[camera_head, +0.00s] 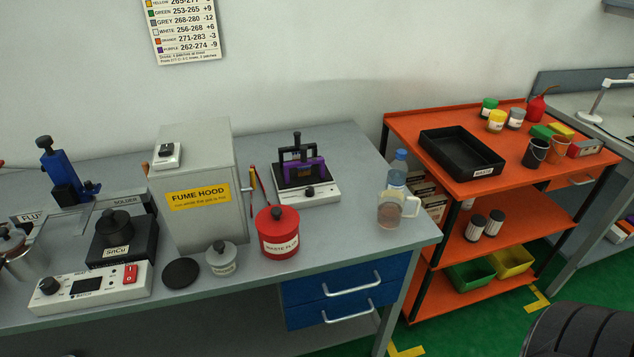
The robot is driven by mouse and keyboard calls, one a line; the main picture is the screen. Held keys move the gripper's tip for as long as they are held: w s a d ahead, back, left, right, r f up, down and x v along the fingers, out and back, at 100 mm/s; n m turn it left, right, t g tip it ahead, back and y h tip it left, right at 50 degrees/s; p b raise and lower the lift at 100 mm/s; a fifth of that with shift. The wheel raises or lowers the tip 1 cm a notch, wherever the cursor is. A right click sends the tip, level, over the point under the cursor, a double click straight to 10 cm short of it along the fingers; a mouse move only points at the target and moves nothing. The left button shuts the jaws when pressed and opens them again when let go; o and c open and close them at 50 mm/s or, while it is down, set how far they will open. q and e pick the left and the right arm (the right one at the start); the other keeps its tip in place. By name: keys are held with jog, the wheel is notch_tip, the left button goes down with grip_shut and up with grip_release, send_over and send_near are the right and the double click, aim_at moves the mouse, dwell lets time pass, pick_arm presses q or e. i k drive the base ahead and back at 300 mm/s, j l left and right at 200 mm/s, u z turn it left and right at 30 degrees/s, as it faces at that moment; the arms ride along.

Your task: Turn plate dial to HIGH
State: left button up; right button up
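A white hot plate (322,192) with a black top stands on the grey bench, right of the fume hood. A small dark round dial (310,193) sits on its front face; its setting is too small to read. A black and purple fixture (301,165) stands on the plate. A white control box (95,290) at the front left has a larger black knob (48,285), a small display and a red switch (130,273). Its small print is unclear, and I cannot tell which knob is the plate dial. Neither of my grippers is in view.
The grey fume hood (190,184) stands left of the plate. A red waste pot (278,231) stands in front of the plate, and a clear jug (390,209) right of it. An orange cart (440,125) stands right of the bench. A dark ribbed object (583,332) fills the lower right corner.

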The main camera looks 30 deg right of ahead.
aim_at(309, 190)
jog(key=l+u, duration=0.1)
jog(key=l, duration=0.25)
jog(key=k+l, duration=0.15)
jog(key=l, duration=0.25)
jog(key=k+l+u, duration=0.15)
jog(key=l, duration=0.55)
jog(key=k+l+u, duration=0.15)
jog(key=l, duration=0.2)
